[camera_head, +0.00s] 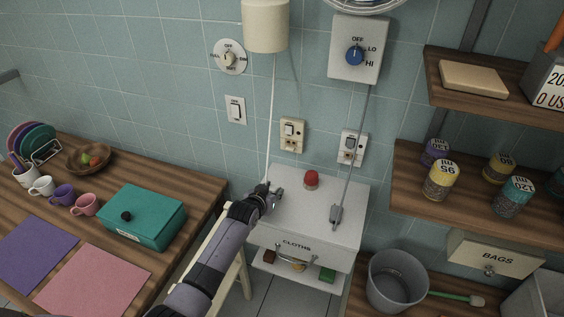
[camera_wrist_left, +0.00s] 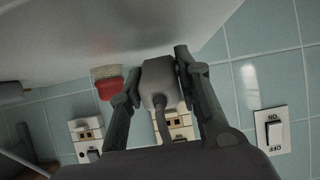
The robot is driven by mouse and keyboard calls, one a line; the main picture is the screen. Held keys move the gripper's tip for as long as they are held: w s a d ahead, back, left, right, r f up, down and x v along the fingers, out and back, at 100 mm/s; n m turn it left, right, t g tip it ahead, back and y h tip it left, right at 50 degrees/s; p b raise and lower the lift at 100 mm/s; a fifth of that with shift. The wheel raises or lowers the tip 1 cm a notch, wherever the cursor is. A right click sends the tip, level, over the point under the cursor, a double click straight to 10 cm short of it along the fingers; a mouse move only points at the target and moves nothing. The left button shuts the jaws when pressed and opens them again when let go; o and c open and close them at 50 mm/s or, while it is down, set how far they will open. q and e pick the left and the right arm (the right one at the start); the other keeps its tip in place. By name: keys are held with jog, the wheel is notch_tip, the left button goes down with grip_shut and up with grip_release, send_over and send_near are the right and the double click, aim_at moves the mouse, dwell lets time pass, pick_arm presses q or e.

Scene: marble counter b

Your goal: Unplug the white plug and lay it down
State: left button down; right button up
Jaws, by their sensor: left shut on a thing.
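My left gripper (camera_head: 276,192) is over the left part of the white cabinet's top (camera_head: 330,190). In the left wrist view its fingers (camera_wrist_left: 155,78) are shut on the white plug (camera_wrist_left: 162,88), which looks greyish there, with its cord (camera_wrist_left: 160,125) trailing away. The plug is out of the wall and close to the cabinet top; I cannot tell if it touches. In the head view the gripper hides most of it; its white cord (camera_head: 271,120) runs up to the lamp. Two wall sockets, left (camera_head: 292,135) and right (camera_head: 352,147), are above the cabinet. My right gripper is not in view.
A wooden counter with a teal box (camera_head: 140,215) is at left; a bucket (camera_head: 396,280) stands at right.

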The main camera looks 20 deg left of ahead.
pick_arm(q)
jog(key=shift+f+b, duration=0.35)
jog(key=shift+f, duration=0.15)
jog(key=c, duration=1.1)
grip_release()
jog(key=shift+s, duration=0.15)
